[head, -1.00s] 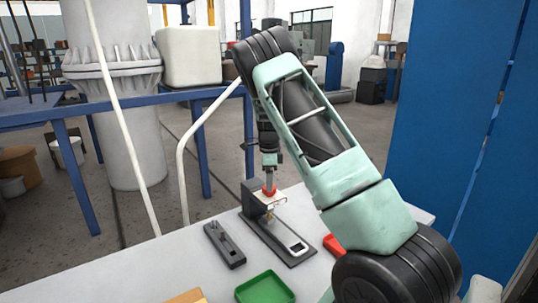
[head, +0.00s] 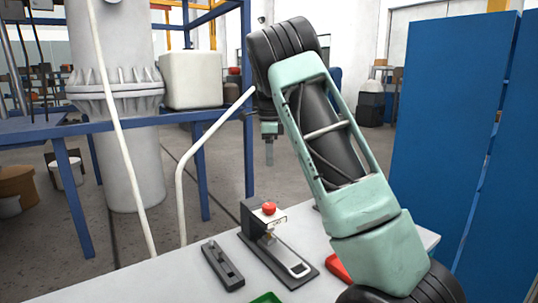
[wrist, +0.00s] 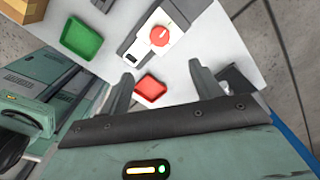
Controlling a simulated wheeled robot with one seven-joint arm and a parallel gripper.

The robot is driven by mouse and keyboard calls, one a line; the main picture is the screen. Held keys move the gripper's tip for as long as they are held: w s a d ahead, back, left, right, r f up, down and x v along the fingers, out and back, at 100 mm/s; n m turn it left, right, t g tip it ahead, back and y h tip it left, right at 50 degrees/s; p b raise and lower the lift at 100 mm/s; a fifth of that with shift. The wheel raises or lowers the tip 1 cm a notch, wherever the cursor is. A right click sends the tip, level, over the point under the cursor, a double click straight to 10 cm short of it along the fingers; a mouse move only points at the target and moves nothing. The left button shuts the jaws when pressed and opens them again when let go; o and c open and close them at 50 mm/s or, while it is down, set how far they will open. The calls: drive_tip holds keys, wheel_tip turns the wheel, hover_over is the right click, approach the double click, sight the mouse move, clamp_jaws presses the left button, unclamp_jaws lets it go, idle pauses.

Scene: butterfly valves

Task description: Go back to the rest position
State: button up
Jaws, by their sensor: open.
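My gripper (head: 269,152) is raised clear above the table, a little behind the device with the red knob in the head view. In the wrist view my gripper (wrist: 161,69) shows two fingers spread apart with nothing between them. The red round knob (head: 269,208) sits on top of a grey and white device (head: 279,247) on the white table (head: 215,281). The knob (wrist: 159,36) also shows in the wrist view, beyond the fingertips and apart from them.
A dark grey fixture (head: 222,264) lies left of the device. A green tray (wrist: 82,39) and a red tray (wrist: 150,90) sit on the table. A blue cabinet (head: 445,130) stands at right, a white pipe (head: 205,145) and blue frame (head: 200,170) behind the table.

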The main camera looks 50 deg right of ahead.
idle(0.4)
drive_tip(key=s+a+f+n+y, duration=0.15)
drive_tip(key=a+n, duration=0.45)
drive_tip(key=a, duration=0.6)
drive_tip(key=s+a+f+n+b, duration=0.1)
drive_tip(key=s+a+f+n, duration=0.3)
drive_tip(key=a, duration=0.7)
drive_tip(key=s+a+n+y, duration=0.1)
drive_tip(key=a+n, duration=0.6)
drive_tip(key=a, duration=0.5)
drive_tip(key=s+a+f+n, duration=0.2)
drive_tip(key=s+a+n, duration=0.2)
drive_tip(key=s+n, duration=0.2)
drive_tip(key=s+a+f+n+h, duration=0.1)
drive_tip(key=s+a+n, duration=0.4)
drive_tip(key=s, duration=0.5)
drive_tip(key=s+a+f+n+h+b, duration=0.1)
drive_tip(key=s+a+f+n, duration=0.1)
drive_tip(key=s+a+n, duration=0.2)
drive_tip(key=s+n, duration=0.3)
drive_tip(key=s, duration=0.1)
drive_tip(key=shift+a+f, duration=0.3)
drive_tip(key=shift+a, duration=0.1)
drive_tip(key=shift+s, duration=0.1)
